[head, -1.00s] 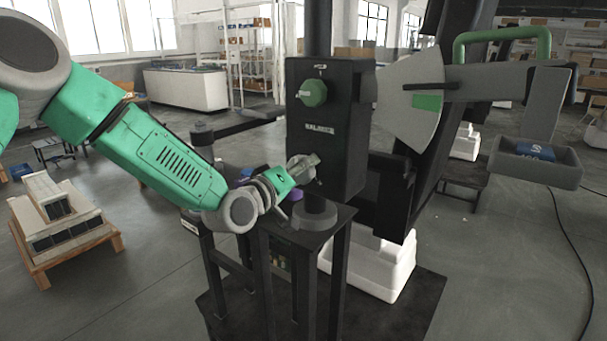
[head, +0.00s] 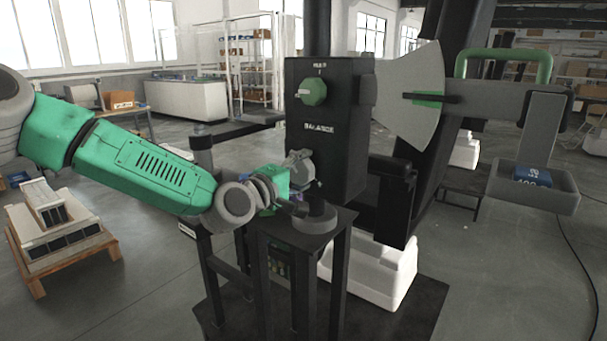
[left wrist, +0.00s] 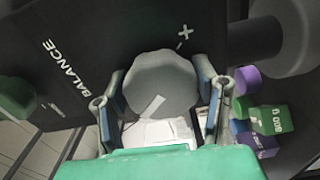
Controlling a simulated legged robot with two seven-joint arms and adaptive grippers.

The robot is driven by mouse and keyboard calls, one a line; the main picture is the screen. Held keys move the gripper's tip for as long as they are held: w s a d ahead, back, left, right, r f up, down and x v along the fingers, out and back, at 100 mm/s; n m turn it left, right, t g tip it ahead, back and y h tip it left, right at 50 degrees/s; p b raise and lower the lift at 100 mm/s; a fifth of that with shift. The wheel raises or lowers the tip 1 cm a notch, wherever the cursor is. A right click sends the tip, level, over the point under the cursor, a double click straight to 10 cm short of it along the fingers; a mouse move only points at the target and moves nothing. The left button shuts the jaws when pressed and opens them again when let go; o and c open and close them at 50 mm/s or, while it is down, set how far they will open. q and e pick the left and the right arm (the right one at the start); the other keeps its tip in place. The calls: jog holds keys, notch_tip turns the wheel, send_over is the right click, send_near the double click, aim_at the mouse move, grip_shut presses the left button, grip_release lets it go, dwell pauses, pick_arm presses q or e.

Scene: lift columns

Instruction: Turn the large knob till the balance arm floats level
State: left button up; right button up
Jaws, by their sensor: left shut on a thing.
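The large knob is a round grey knob (left wrist: 160,82) with a pale mark, below the BALANCE label on a black box (head: 335,150). My left gripper (head: 302,172) is shut on it, with one finger on each side in the left wrist view (left wrist: 162,100). The grey balance arm (head: 490,100) reaches right from the box and looks about level. Its fan-shaped plate (head: 400,85) has a green band, and a dark pointer (head: 432,97) lies across that band. A grey tray (head: 515,186) with a blue weight (head: 533,176) hangs at the arm's right end. My right gripper is out of view.
A smaller green knob (head: 312,92) sits higher on the box. Several green and purple weights (left wrist: 270,120) lie beside the held knob. A black stand (head: 340,225) is below. A pallet with blocks (head: 70,255) stands on the floor at left.

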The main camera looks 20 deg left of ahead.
pick_arm(q)
jog(key=shift+a+f, duration=0.1)
jog(key=shift+f, duration=0.15)
jog(key=o, duration=1.2)
jog(key=shift+a, duration=0.1)
jog(key=v, duration=1.2)
jog(key=shift+w, duration=0.1)
